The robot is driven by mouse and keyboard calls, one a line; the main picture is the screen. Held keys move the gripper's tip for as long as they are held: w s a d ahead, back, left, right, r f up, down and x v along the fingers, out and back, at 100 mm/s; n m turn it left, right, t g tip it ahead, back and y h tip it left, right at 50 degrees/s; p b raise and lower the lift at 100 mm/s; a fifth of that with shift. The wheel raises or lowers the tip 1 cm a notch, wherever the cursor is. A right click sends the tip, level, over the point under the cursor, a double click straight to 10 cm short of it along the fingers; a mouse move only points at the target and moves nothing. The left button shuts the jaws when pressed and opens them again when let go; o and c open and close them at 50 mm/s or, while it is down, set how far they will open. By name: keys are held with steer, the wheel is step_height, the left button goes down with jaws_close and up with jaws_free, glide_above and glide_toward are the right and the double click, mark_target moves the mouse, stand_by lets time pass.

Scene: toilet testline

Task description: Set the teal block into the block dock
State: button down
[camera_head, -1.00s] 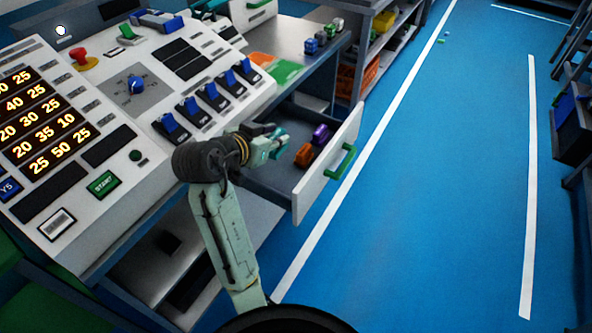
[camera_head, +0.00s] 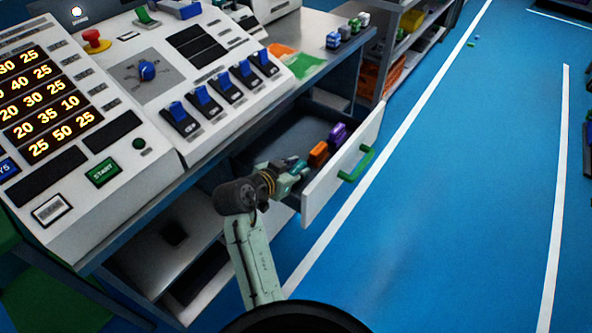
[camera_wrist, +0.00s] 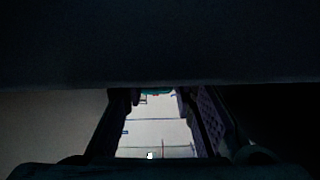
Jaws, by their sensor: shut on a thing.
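My gripper (camera_head: 290,172) is at the near end of the open drawer (camera_head: 330,185), close to its white front panel. It is shut on the teal block (camera_head: 301,167), which shows only as a small patch at the fingertips. In the wrist view a strip of teal (camera_wrist: 156,92) shows between the two dark fingers; a dark surface covers the top of that view. An orange block (camera_head: 318,153) and a purple block (camera_head: 338,134) lie in the drawer just beyond the gripper. I cannot tell which thing is the block dock.
The drawer's green handle (camera_head: 357,163) faces the blue floor. The control panel (camera_head: 140,110) and bench edge lie left of my arm. Several small blocks (camera_head: 345,30) stand on the bench top beyond orange and green patches (camera_head: 300,65). The floor at right is mostly clear.

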steer(key=shift+f, duration=0.45)
steer(key=shift+f, duration=0.2)
steer(key=c, duration=1.3)
jaws_free()
steer(key=shift+r, duration=0.1)
steer(key=shift+r, duration=0.2)
steer(key=shift+s+a+r, duration=0.1)
steer(key=shift+s+a, duration=0.1)
steer(key=shift+s, duration=0.05)
steer(key=b+v, duration=0.1)
steer(key=v, duration=1)
steer(key=shift+s+a+b, duration=0.1)
steer(key=shift+s+b, duration=0.05)
steer(key=shift+b, duration=0.15)
steer(key=shift+o, duration=0.3)
